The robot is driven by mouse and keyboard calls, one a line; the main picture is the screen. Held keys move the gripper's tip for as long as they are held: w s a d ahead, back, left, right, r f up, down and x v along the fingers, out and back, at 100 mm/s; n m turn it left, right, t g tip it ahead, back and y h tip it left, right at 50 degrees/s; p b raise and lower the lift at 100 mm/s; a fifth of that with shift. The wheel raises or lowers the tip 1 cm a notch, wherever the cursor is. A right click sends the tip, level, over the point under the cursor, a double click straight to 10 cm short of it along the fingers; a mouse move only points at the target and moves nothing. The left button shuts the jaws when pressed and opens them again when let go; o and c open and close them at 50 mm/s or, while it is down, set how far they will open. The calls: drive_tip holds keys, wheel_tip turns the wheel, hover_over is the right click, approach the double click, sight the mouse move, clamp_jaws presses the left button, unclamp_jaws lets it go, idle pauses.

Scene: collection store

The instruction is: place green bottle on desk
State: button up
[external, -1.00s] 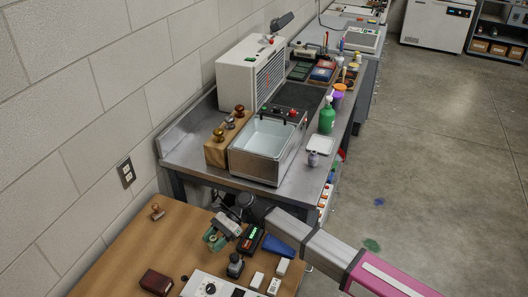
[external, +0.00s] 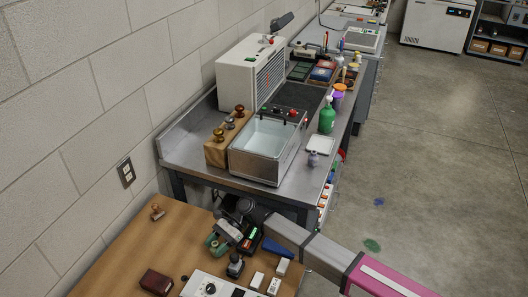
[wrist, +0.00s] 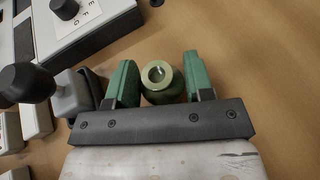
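A dark green bottle (wrist: 163,93) with a pale open neck is seen from above in the wrist view. My gripper (wrist: 161,82) has its two green-padded fingers on either side of the bottle, seemingly against it. In the external view my gripper (external: 219,243) is low over the brown wooden desk (external: 130,262) at the lower left. The bottle is not clearly told apart from the green fingers there. Its base is hidden, so I cannot tell whether it touches the desk.
A dark red box (external: 156,281), a wooden stamp (external: 157,212), a white device (external: 205,286), a blue object (external: 277,250) and small white blocks (external: 257,280) crowd the desk. A metal bench (external: 189,160) behind carries a green pump bottle (external: 327,117). The desk's left middle is clear.

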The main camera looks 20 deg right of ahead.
drive_tip(key=o, duration=0.3)
drive_tip(key=shift+r, duration=0.15)
drive_tip(key=v, duration=0.5)
drive_tip(key=shift+w+d+r, duration=0.15)
drive_tip(key=shift+d+r, duration=0.05)
wheel_tip(320, 180, up, 7)
drive_tip(key=shift+a, duration=0.2)
drive_tip(key=shift+f, duration=0.2)
